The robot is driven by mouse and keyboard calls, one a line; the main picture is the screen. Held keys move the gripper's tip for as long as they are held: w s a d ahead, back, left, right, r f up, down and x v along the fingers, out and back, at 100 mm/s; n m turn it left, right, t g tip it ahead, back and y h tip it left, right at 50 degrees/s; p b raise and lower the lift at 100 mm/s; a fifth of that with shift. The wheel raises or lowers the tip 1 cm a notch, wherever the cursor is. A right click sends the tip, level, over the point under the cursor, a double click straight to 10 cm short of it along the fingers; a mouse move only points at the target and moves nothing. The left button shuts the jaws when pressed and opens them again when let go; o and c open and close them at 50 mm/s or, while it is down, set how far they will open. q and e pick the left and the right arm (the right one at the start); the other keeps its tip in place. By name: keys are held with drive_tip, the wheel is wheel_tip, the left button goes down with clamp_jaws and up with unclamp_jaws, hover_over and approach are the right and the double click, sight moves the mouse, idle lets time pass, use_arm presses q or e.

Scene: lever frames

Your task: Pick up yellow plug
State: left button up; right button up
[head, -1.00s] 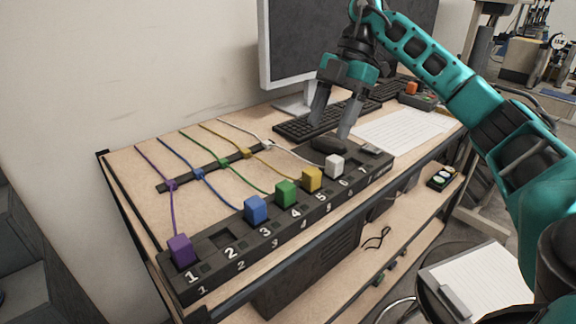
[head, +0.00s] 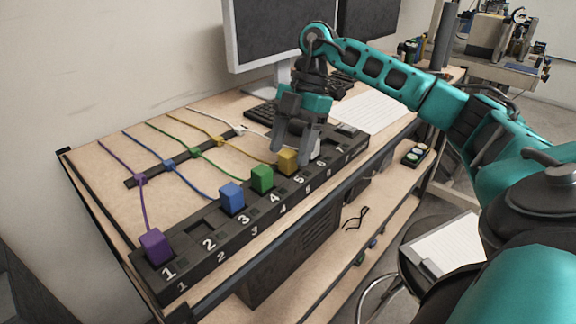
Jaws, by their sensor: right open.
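The yellow plug (head: 288,163) sits in the slot marked 5 of the black numbered panel (head: 215,267), with a yellow cord running back from it. My right gripper (head: 291,160) is open, pointing down, with its fingertips at the yellow plug, one on each side of it in the picture. I cannot tell whether they touch it. The right finger partly hides the white plug (head: 316,150) beside it. My left gripper is not in view.
Green (head: 262,179), blue (head: 231,197) and purple (head: 155,246) plugs stand in the same panel; slot 2 is empty. A cord rail (head: 155,175) lies behind. A monitor (head: 262,35), keyboard (head: 262,114) and paper sheet (head: 368,112) are farther back.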

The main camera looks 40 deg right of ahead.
drive_tip(key=shift+x, duration=1.15)
drive_tip(key=c, duration=1)
